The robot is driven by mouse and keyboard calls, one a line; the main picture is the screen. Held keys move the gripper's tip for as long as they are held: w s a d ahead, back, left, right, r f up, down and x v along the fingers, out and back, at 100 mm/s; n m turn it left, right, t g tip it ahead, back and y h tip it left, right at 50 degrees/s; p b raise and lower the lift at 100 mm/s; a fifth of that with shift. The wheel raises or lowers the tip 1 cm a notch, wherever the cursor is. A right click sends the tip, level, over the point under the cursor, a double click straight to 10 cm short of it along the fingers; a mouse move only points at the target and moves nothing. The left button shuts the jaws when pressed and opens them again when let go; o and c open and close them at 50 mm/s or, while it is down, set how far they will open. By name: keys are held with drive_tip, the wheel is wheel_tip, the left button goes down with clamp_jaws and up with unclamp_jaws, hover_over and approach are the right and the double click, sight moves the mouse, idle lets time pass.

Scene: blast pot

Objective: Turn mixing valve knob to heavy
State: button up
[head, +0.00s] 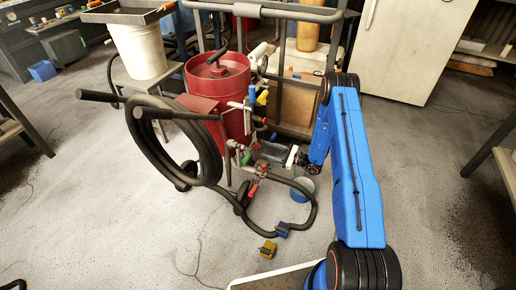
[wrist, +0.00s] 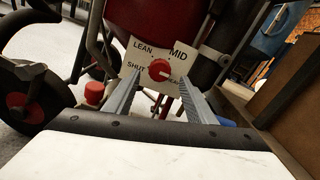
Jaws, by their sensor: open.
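The mixing valve knob (wrist: 159,70) is round and red, on a white label plate (wrist: 148,50) in the wrist view. The plate reads LEAN at upper left, MID at upper right and SHUT at left. No HEAVY label is readable; the lower right of the plate is partly behind a finger. A pale mark on the knob seems to point to the lower right. My gripper (wrist: 159,82) is open, its two grey fingers reaching toward the plate on either side of the knob. Whether they touch it I cannot tell. In the head view, my gripper (head: 290,158) is low beside the red blast pot (head: 235,95).
A coiled black hose (head: 165,140) hangs on the pot's left. In the wrist view, a red cap (wrist: 94,92) is left of the fingers and a brown panel (wrist: 285,90) is at right.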

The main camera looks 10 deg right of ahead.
sight(259, 147)
drive_tip(key=x, duration=0.6)
drive_tip(key=shift+w+a, duration=0.2)
drive_tip(key=shift+a, duration=0.05)
drive_tip(key=c, duration=1)
